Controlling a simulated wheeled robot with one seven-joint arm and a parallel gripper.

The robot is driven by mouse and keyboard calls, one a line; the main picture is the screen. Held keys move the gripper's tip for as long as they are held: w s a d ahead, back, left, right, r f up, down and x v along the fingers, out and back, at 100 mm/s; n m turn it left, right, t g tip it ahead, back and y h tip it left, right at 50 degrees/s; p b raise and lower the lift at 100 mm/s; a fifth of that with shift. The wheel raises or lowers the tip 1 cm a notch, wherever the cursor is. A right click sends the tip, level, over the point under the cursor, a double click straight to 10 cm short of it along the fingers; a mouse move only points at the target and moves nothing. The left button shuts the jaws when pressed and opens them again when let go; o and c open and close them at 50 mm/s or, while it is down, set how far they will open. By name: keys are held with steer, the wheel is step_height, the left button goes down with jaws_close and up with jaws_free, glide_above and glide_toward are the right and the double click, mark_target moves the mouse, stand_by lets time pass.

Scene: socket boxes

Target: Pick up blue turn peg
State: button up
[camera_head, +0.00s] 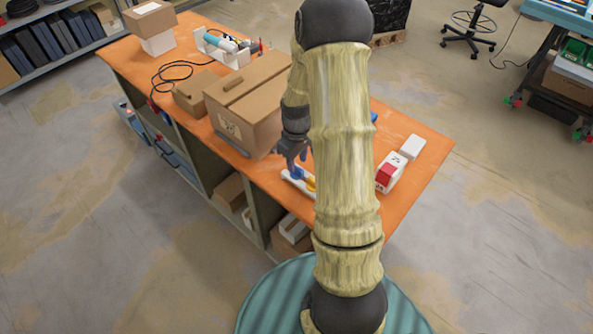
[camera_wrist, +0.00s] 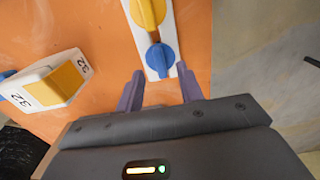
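The blue turn peg (camera_wrist: 160,57) is a round blue knob with a raised ridge, at the near end of a white strip in the wrist view. A yellow turn peg (camera_wrist: 147,12) sits beside it on the same white strip (camera_wrist: 139,41). In the head view the blue peg (camera_head: 297,173) shows small near my gripper (camera_head: 295,160). My gripper is open and empty; its two purple fingers (camera_wrist: 158,88) stand either side of the strip's end, just short of the blue peg. My arm hides part of the strip in the head view.
A white box with a yellow face marked 32 (camera_wrist: 47,83) lies left of the strip in the wrist view. A large cardboard box (camera_head: 247,110) stands left of my gripper on the orange table (camera_head: 417,180). A red-and-white box (camera_head: 391,172) stands right of my arm.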

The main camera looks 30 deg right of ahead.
mark_target(297, 168)
steer(key=shift+f, duration=1.55)
jaws_close()
